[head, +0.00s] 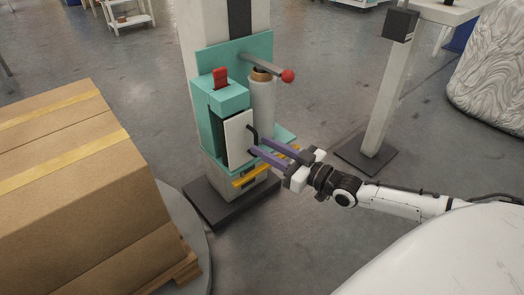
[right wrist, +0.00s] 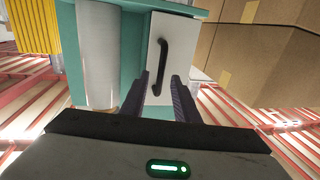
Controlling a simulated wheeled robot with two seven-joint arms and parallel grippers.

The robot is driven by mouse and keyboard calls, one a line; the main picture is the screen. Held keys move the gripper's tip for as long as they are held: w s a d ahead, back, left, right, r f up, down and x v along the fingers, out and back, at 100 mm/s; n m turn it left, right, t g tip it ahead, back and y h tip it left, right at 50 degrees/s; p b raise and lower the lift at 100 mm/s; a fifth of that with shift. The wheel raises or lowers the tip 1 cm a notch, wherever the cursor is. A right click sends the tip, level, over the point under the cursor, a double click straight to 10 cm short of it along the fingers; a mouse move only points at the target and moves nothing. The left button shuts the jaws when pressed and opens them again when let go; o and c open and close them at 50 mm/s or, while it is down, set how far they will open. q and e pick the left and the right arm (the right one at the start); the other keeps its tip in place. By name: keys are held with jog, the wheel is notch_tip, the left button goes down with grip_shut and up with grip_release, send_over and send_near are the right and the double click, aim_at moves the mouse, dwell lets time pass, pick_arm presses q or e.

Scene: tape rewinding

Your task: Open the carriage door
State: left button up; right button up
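The carriage is a teal housing (head: 228,97) with a red block on top, on a pale column. Its white door (head: 238,140) is an upright panel on the housing's front, with a black bar handle (head: 254,134). I cannot tell whether the door is fully closed. My right gripper (head: 264,146) is open, its purple fingers pointing at the door beside the handle's lower part. In the right wrist view the door (right wrist: 181,40) and handle (right wrist: 161,68) show, with the handle lined up between the two spread fingertips (right wrist: 160,88). Contact cannot be told. My left gripper is not in view.
A film roll (head: 261,103) stands beside the carriage, below an arm with a red knob (head: 288,75). A yellow bar (head: 252,180) sits low on the column. A large cardboard box (head: 75,190) fills the left. A pale post (head: 388,95) stands to the right.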

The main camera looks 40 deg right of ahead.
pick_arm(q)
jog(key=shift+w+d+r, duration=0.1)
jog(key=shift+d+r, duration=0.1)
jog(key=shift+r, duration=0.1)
pick_arm(e)
jog(key=shift+x, duration=0.85)
jog(key=shift+c, duration=0.3)
grip_shut()
